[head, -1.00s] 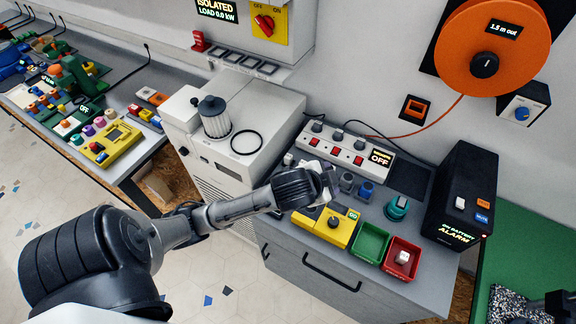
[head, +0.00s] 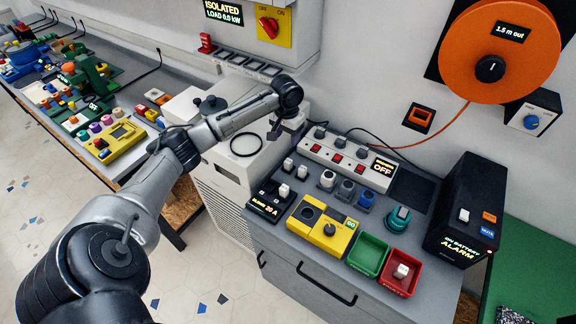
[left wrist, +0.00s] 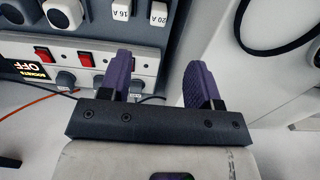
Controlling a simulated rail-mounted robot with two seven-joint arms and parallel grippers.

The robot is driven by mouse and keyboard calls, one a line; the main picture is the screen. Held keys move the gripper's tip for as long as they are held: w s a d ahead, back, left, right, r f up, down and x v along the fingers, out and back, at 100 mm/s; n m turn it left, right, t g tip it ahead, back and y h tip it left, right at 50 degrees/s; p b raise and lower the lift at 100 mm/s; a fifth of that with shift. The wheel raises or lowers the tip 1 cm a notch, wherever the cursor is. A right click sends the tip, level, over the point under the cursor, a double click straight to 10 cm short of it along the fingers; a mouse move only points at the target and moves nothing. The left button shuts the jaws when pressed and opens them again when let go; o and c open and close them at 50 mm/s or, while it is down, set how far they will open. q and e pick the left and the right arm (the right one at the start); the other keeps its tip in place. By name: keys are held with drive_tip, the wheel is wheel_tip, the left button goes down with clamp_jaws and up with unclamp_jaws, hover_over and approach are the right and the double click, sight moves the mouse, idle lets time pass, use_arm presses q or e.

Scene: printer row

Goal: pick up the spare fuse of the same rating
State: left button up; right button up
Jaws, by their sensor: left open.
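Two white spare fuses stand side by side at the bench's rear left. The left one (head: 288,164) shows its 20 A label in the left wrist view (left wrist: 158,13). The right one (head: 302,172) shows 16 A there (left wrist: 122,10). A black holder (head: 265,204) reading "BLOWN 20 A" has a white fuse (head: 284,190) on it. A white block (head: 401,270) lies in the red tray (head: 386,283). My left gripper (head: 275,131) is open and empty, behind the spare fuses and apart from them; its purple fingers show in the left wrist view (left wrist: 156,75).
A socket strip (head: 345,157) marked OFF runs along the back. Round sockets (head: 346,190) stand right of the spare fuses. A yellow tester (head: 323,228), a green tray (head: 367,253) and a black battery unit (head: 463,210) fill the front and right. The printer (head: 215,165) stands left.

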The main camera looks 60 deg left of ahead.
use_arm(q)
hover_over(288, 161)
drive_tip(key=f, duration=0.7)
drive_tip(key=shift+s+d+f+b, duration=0.15)
drive_tip(key=shift+s+f+b, duration=0.1)
drive_tip(key=shift+f+b, duration=0.15)
drive_tip(key=shift+f, duration=0.55)
wheel_tip(288, 161, down, 4)
drive_tip(key=shift+w+b, duration=0.15)
drive_tip(key=shift+b, duration=0.25)
drive_tip(key=shift+f, duration=0.35)
drive_tip(key=shift+c, duration=0.2)
drive_tip(key=c, duration=0.8)
drive_tip(key=shift+c, duration=0.8)
